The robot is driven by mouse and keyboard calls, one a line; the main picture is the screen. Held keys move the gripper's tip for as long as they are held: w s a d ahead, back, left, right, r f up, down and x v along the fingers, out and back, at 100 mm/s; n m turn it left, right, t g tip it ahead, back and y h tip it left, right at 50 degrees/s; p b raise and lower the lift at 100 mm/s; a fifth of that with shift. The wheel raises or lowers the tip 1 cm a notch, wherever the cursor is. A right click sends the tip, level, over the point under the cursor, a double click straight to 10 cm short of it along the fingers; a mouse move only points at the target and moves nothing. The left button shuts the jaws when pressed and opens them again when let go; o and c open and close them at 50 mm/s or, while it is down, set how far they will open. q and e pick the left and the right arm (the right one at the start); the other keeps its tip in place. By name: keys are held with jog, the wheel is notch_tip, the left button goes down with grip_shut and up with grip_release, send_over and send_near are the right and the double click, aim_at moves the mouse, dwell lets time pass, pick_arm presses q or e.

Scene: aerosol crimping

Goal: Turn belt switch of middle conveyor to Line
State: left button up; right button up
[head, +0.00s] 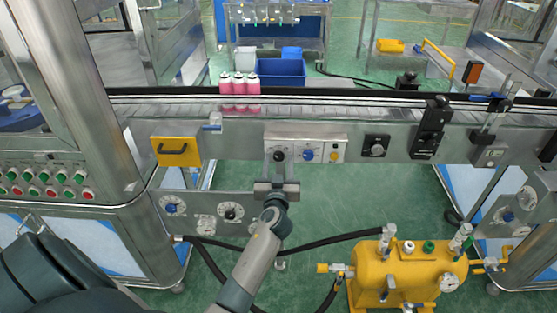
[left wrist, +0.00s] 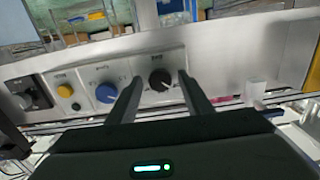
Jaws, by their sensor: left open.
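A light control panel (head: 328,148) is set on the front of the middle conveyor (head: 220,140). It carries a black knob (head: 279,155), a blue knob (head: 308,155) and a yellow button (head: 334,156). In the left wrist view the picture is turned over, with the black knob (left wrist: 160,80) right of the blue knob (left wrist: 106,92). The labels are too small to read. My left gripper (head: 278,162) is open at the panel. In the left wrist view its fingers (left wrist: 160,84) lie on either side of the black knob; contact is unclear. My right gripper is not in view.
A yellow handled plate (head: 176,151) and another black knob (head: 376,146) flank the panel. Pink bottles (head: 239,88) stand on the belt. A yellow tank (head: 405,278) with hoses stands below right. A button cabinet (head: 60,185) is at left.

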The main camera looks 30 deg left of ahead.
pick_arm(q)
jog(key=c, duration=1.1)
jog(key=shift+o, duration=0.2)
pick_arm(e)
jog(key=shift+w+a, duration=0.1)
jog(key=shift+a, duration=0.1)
